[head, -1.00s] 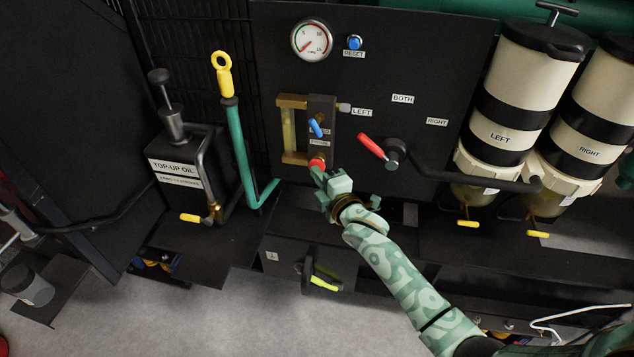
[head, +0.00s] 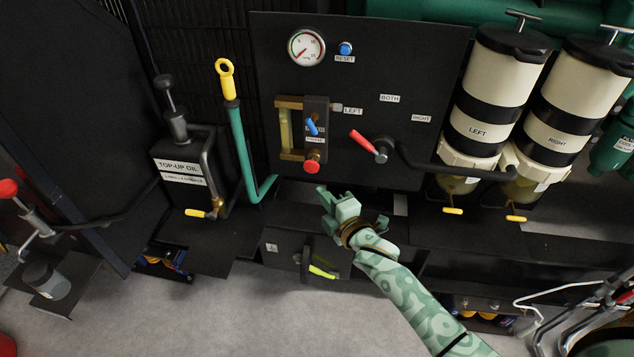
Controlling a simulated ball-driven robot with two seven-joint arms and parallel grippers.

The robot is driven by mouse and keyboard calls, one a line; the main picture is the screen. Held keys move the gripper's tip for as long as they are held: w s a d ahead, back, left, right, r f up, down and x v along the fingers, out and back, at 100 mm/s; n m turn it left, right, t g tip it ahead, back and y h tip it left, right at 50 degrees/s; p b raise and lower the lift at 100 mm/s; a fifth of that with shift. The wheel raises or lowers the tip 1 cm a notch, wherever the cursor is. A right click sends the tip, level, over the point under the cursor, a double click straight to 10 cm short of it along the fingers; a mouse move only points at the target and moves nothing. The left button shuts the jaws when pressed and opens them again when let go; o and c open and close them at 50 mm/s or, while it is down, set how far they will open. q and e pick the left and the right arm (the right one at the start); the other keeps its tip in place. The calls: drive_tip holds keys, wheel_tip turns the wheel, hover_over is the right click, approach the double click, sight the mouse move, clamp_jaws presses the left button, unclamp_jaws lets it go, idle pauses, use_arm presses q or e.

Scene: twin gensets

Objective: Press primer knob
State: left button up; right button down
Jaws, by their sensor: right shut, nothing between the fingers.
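A small label sits just above the knob. My right gripper (head: 322,190) is shut and empty, just below and right of the knob, with a visible gap between them. The knob is fully in view. My left gripper is not in view.
A red-handled selector lever (head: 362,141) is to the right, before the left filter canister (head: 487,95). A gauge (head: 306,47) and blue reset button (head: 345,48) are above. A green dipstick tube (head: 240,150) and top-up oil can (head: 182,170) stand left.

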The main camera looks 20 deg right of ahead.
drive_tip(key=s, duration=0.3)
drive_tip(key=shift+s+d+r+p, duration=0.1)
drive_tip(key=shift+d+p, duration=0.15)
drive_tip(key=shift+p, duration=0.05)
idle(0.5)
